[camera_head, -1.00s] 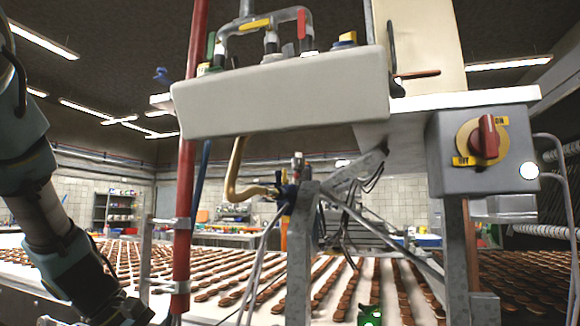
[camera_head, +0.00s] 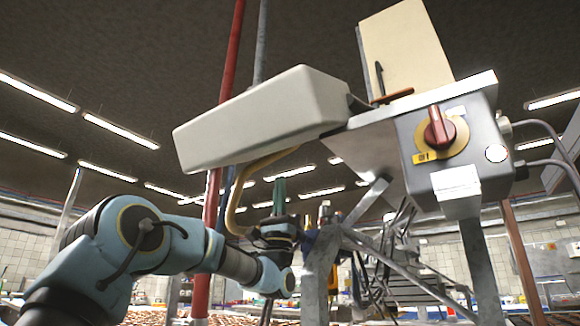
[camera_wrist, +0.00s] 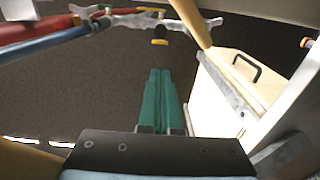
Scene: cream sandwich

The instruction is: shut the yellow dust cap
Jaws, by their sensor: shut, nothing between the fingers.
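My gripper (camera_head: 280,183) points upward beneath the white housing (camera_head: 255,118), beside the tan bent pipe and the red pole. Its green fingers also show in the wrist view (camera_wrist: 159,74), side by side, shut and empty. A small yellow piece with a dark end (camera_wrist: 160,42) lies beyond the fingertips in the wrist view, near a grey metal fitting (camera_wrist: 140,19). It is apart from the fingers. I cannot tell whether it is the dust cap or a valve handle. In the head view the top of the housing is hidden, and no yellow cap shows there.
The tan pipe (camera_head: 236,195) and red pole (camera_head: 211,205) stand close to my gripper. A grey switch box (camera_head: 455,150) with a red knob is at the right. Metal struts (camera_head: 318,265) stand right of my gripper. The wrist view shows a handled cream panel (camera_wrist: 228,68).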

